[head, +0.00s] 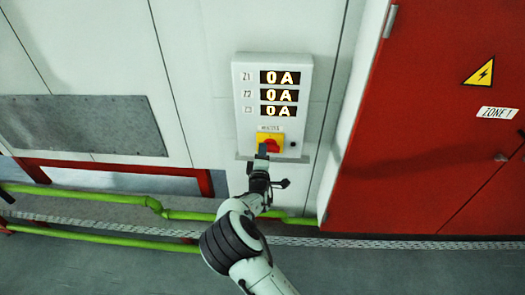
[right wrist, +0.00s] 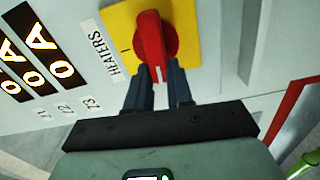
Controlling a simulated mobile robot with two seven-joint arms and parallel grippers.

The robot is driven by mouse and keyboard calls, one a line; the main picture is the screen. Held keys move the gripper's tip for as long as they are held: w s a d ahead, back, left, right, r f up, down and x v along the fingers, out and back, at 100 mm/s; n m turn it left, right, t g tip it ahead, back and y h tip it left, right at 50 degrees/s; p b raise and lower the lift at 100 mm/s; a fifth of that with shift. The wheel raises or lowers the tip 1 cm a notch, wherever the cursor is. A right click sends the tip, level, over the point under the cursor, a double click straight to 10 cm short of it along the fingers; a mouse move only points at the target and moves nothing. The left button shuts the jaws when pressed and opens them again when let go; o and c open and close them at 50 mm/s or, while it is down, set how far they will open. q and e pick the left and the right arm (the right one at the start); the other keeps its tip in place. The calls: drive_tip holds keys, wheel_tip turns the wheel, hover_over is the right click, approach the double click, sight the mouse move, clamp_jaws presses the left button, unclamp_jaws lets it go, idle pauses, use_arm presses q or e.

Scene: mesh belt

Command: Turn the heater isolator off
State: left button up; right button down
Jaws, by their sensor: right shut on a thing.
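The heater isolator is a red rotary handle (right wrist: 152,38) on a yellow plate (right wrist: 186,30), labelled HEATERS, low on a white wall box (head: 244,100). In the head view, the red handle (head: 270,146) is partly hidden by my right gripper (head: 262,153). In the right wrist view, my right gripper (right wrist: 158,78) has its two dark fingers either side of the handle's near end, shut on it. A white line marks that end, which points towards the gripper. An "I" mark shows on the plate beside the handle. My left gripper is not in view.
Three lit displays (head: 279,94) above the isolator each read 0A. A small dark round fitting (head: 293,144) is right of the plate. A red ZONE 1 door (head: 420,120) stands to the right. Green pipes (head: 110,203) run low along the wall.

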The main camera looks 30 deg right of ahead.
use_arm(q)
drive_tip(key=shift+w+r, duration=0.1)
use_arm(e)
drive_tip(key=shift+f+n, duration=0.15)
drive_tip(key=shift+n, duration=0.55)
drive_tip(key=c, duration=1)
unclamp_jaws()
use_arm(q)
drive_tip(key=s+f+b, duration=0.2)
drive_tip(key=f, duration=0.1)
use_arm(e)
drive_tip(key=v, duration=1.3)
drive_tip(key=shift+s, duration=0.25)
